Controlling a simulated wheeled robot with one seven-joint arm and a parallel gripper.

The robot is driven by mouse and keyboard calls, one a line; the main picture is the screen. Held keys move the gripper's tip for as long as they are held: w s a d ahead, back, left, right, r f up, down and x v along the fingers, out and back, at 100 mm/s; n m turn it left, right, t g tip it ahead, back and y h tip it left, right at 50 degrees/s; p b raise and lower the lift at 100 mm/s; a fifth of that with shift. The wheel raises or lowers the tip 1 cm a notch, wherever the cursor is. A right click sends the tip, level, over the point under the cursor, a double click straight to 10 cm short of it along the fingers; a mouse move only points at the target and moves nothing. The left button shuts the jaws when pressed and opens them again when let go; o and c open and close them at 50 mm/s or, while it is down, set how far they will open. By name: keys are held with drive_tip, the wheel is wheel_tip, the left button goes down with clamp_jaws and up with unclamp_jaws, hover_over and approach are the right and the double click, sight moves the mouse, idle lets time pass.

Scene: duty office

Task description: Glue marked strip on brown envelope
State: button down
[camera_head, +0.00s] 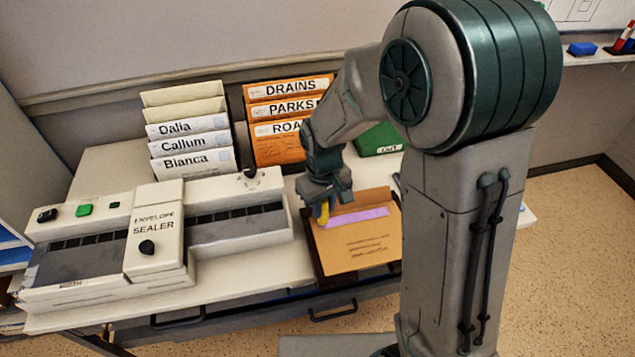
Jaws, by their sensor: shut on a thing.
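The brown envelope (361,250) lies on the desk to the right of the envelope sealer, with several lines of small print on it. A purple strip (358,217) runs across its upper part. A darker brown area shows above the strip and along the envelope's left edge. My gripper (323,203) is over the left end of the strip, shut on a small yellow object (323,214), perhaps a glue stick. The yellow object is at the strip's left end; I cannot tell whether it touches the paper. The gripper hides part of it.
The envelope sealer (158,222) fills the desk's left side. Behind stand white envelopes labelled Dalia, Callum and Blanca (190,145) and orange folders labelled DRAINS and PARKS (289,108). A green box (379,140) is at the back right. Drawers (333,310) line the desk front.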

drive_tip(key=shift+a+r, duration=0.2)
drive_tip(key=shift+a, duration=0.15)
wheel_tip(320, 180, up, 3)
drive_tip(key=shift+d+r+p, duration=0.1)
drive_tip(key=shift+d+p, duration=0.05)
drive_tip(key=shift+p, duration=1)
drive_tip(key=shift+r+p, duration=1.6)
drive_tip(key=shift+r, duration=0.65)
